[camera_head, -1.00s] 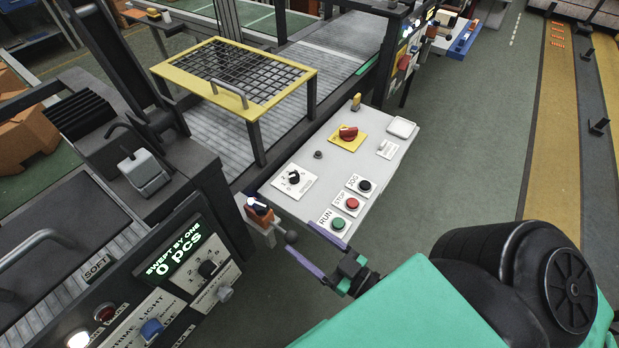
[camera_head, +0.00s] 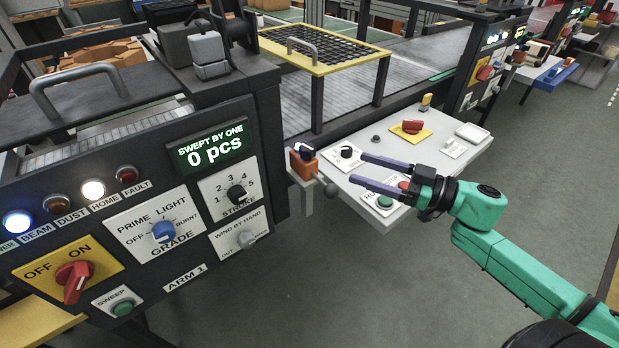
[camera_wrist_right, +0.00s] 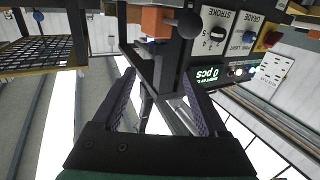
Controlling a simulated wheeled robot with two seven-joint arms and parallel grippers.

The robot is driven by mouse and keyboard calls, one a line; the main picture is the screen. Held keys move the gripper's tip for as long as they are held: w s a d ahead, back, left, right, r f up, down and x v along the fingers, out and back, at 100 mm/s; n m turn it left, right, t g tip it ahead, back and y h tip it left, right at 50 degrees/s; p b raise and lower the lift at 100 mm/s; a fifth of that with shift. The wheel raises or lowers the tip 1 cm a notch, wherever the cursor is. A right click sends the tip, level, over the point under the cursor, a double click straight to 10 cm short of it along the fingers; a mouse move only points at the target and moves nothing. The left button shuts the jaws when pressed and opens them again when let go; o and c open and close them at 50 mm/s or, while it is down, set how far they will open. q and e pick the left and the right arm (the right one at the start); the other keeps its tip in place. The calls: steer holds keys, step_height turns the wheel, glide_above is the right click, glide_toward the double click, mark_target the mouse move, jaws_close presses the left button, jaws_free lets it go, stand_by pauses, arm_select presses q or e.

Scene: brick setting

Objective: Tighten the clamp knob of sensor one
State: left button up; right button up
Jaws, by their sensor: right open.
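An orange sensor block (camera_head: 303,166) with a dark blue and white top sits on a bracket between the dark machine cabinet and the white control panel. A round dark grey ball knob (camera_head: 331,190) sticks out beside it. In the right wrist view the orange block (camera_wrist_right: 155,22) and the knob (camera_wrist_right: 190,22) show at the top, beyond the open fingertips (camera_wrist_right: 160,85). My left gripper is not in view.
The white control panel (camera_head: 440,165) carries a red switch (camera_head: 413,127), a black dial and push buttons, partly hidden by my fingers. The dark cabinet (camera_head: 150,180) with lamps, dials and a "0 pcs" display stands left. The green floor in front is clear.

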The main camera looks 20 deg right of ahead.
mark_target(315, 152)
steer(key=x, duration=1.3)
steer(key=shift+w+d+p, duration=0.1)
steer(key=shift+w+p, duration=0.25)
steer(key=shift+w, duration=0.05)
steer(key=shift+w+a+f, duration=0.1)
steer(key=shift+w+a, duration=0.15)
steer(key=shift+a, duration=0.15)
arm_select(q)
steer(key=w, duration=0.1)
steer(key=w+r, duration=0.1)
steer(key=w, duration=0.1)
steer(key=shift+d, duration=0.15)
